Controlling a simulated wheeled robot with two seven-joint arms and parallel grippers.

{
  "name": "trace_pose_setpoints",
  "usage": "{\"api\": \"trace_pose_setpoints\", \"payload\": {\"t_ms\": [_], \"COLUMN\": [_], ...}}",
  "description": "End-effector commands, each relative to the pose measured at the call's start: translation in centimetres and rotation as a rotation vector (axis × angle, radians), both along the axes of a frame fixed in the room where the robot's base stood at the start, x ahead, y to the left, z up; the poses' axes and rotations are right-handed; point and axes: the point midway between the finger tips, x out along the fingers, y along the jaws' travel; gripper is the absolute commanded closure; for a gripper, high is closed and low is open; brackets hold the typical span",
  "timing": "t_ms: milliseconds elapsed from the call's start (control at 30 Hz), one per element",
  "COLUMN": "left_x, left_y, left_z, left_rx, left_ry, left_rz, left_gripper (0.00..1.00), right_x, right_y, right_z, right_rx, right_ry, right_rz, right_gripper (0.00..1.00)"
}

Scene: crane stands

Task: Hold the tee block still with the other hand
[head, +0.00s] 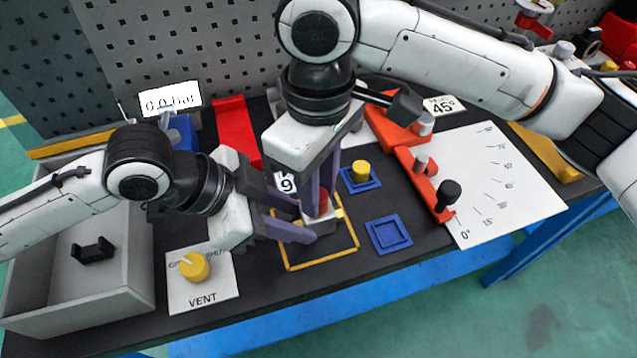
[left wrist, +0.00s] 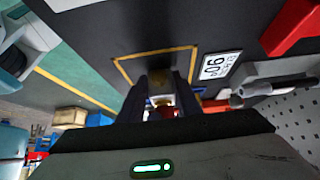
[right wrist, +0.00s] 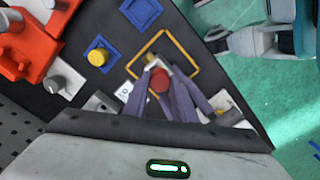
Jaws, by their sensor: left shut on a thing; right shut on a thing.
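The tee block (head: 326,219) is a small grey block inside the yellow outline on the dark bench, mostly hidden by my fingers. A red round cap (head: 321,203) sits at its top; it also shows in the right wrist view (right wrist: 160,80). My left gripper (head: 300,226) comes in low from the left, its purple fingers shut on the tee block. The block shows partly between the fingers in the left wrist view (left wrist: 161,101). My right gripper (head: 318,196) points down from above, its fingers shut around the red cap. The exact contacts are partly hidden.
The yellow outline (head: 320,262) surrounds the block. A yellow peg (head: 360,171) stands in a blue holder; an empty blue holder (head: 389,235) lies nearby. The VENT panel (head: 202,291), grey tray (head: 128,255), red fixture (head: 420,180) and white angle board (head: 510,190) stand around it.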

Motion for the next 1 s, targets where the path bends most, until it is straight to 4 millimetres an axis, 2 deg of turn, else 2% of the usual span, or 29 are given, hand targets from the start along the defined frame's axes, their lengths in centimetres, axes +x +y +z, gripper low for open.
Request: {"api": "trace_pose_setpoints", "payload": {"t_ms": [367, 700, 1000], "left_x": [0.04, 0.03, 0.02], "left_y": [-0.05, -0.05, -0.06], "left_z": [0.12, 0.12, 0.11], "left_rx": [-0.002, -0.002, -0.003], "left_ry": [-0.002, -0.002, -0.001], "left_rz": [0.000, 0.000, -0.001], "left_gripper": [0.99, 0.99, 0.99], "right_x": [0.00, -0.03, -0.02], "right_y": [0.01, 0.09, 0.07], "right_z": [0.04, 0.03, 0.03], "right_rx": [0.000, 0.001, 0.001], "right_ry": [0.000, 0.000, -0.001], "right_rz": [-0.050, -0.443, -0.484], "right_gripper": [1.00, 1.00, 1.00]}}
